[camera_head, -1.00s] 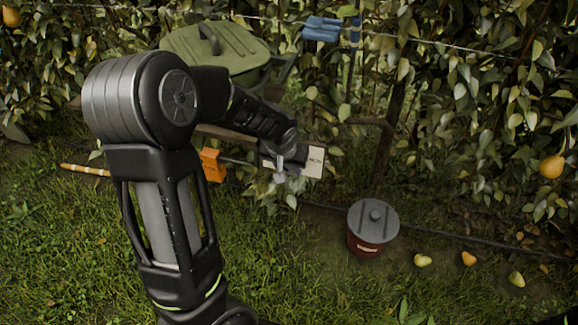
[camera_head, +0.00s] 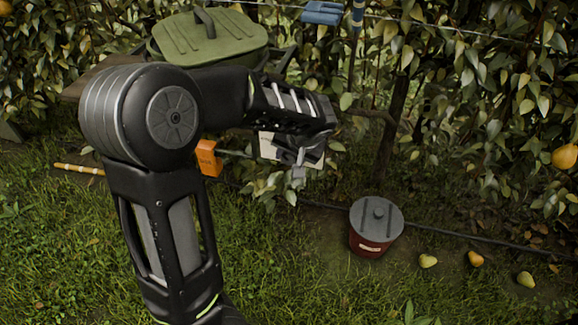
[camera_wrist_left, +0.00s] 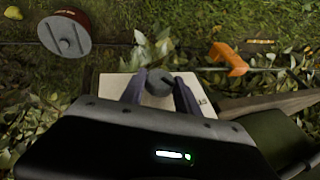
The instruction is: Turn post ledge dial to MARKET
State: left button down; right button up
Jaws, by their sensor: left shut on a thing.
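The dial is a round dark grey knob (camera_wrist_left: 159,82) on a pale plate (camera_wrist_left: 112,88), seen in the left wrist view. Part of some lettering shows at the plate's right edge, too little to read. My left gripper (camera_wrist_left: 160,80) has one finger on each side of the knob and is shut on it. In the head view the left gripper (camera_head: 297,170) is in front of the pale plate (camera_head: 270,148) and hides the knob. I cannot tell which mark the dial points to. My right gripper is in neither view.
An orange tool handle (camera_head: 209,158) lies left of the plate. A green lidded bin (camera_head: 215,45) stands behind my arm. A red lidded pot (camera_head: 372,240) stands on the ground to the right, with pears (camera_head: 428,261) beyond it. Leafy branches and wires fill the back.

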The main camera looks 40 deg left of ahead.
pick_arm(q)
jog(key=y+b, duration=0.2)
jog(key=f+b, duration=0.1)
jog(key=shift+w+d+m+g+y, duration=0.1)
jog(key=shift+d+m+g+y, duration=0.2)
jog(key=shift+g+y, duration=0.1)
jog(key=shift+y+b, duration=0.75)
jog(key=shift+y, duration=0.05)
jog(key=shift+d+r+m+g+y+b, duration=0.1)
jog(key=shift+m+g+y+b, duration=0.3)
jog(key=shift+y, duration=1.1)
jog(key=c, duration=0.9)
grip_release()
jog(key=shift+c, duration=0.2)
jog(key=shift+r, duration=0.1)
